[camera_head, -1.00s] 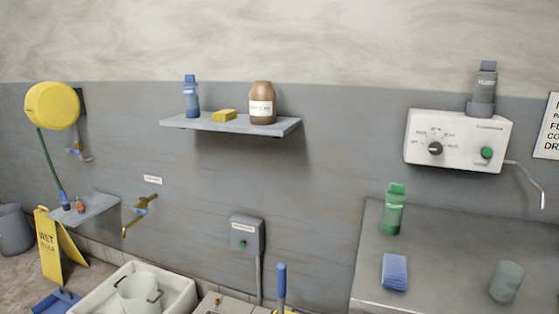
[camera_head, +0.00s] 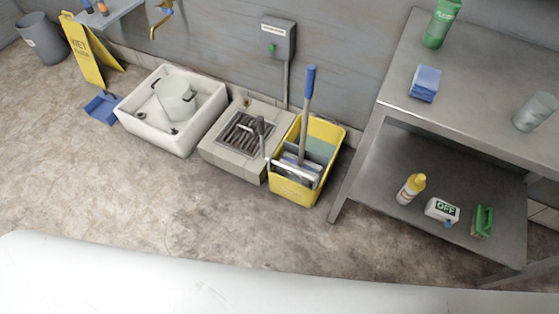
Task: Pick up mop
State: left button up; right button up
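A mop (camera_head: 308,95) with a blue grip and a paler lower shaft stands nearly upright in a yellow bucket (camera_head: 295,194). The bucket is on the floor in the middle of the head view, against the wall. The mop's lower end is hidden inside the bucket, among grey and green parts. A grey lever (camera_head: 263,140) with a dark end rises at the bucket's left side. Neither of my grippers is in view.
A steel table (camera_head: 480,110) with a lower shelf stands close right of the bucket. A floor drain block (camera_head: 235,160) and a white basin (camera_head: 165,140) holding a pail are left. A yellow wet-floor sign (camera_head: 84,52) stands farther left. The floor in front is clear.

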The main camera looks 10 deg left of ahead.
aim_at(299, 163)
jog(key=z, duration=0.35)
jog(key=i+j+z, duration=0.15)
jog(key=j+z, duration=0.3)
jog(key=j, duration=0.25)
jog(key=j+z, duration=0.4)
jog(key=j, duration=0.35)
